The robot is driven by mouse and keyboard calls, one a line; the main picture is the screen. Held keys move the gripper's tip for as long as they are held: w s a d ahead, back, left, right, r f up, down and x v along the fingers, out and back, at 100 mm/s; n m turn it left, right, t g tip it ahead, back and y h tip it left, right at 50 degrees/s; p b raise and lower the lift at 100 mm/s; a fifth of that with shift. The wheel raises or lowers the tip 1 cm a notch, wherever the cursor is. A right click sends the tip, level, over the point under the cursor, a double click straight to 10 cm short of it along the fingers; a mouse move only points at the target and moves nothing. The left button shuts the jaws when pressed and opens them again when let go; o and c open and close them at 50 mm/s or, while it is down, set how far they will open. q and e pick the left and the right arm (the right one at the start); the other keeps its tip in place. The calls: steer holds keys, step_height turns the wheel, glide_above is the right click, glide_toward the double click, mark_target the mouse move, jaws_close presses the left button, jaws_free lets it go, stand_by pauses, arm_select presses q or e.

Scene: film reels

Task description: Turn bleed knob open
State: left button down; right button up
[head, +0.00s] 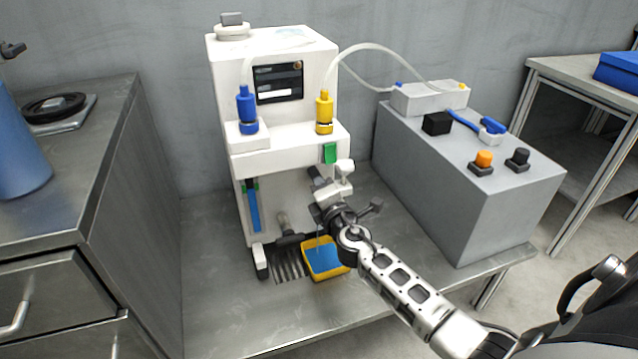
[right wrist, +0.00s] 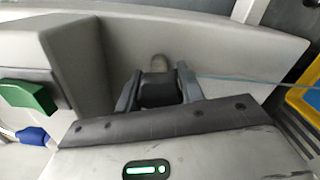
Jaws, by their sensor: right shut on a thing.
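The white machine (head: 280,190) stands on the metal table. My right gripper (head: 322,185) is at the lower right of its front, below the green block (head: 330,153). In the right wrist view my right gripper (right wrist: 158,88) is shut on a black knob (right wrist: 157,92). A short metal stub shows just beyond the knob. In the head view the gripper hides the knob. A thin blue stream (right wrist: 235,80) runs from beside the knob towards the yellow tray (head: 342,271), which holds blue liquid (head: 323,258). My left gripper is not in view.
A grey box (head: 480,215) with an orange button (head: 483,159) and a black button (head: 517,158) stands to the right. Blue (head: 247,108) and yellow (head: 324,110) fittings sit on the machine. The table front left of the tray is clear.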

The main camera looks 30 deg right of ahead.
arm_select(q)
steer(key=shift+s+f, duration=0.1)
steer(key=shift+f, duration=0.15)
arm_select(e)
steer(key=n, duration=0.3)
steer(key=shift+f, duration=0.1)
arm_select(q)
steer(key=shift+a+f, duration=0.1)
arm_select(e)
steer(key=o, duration=1)
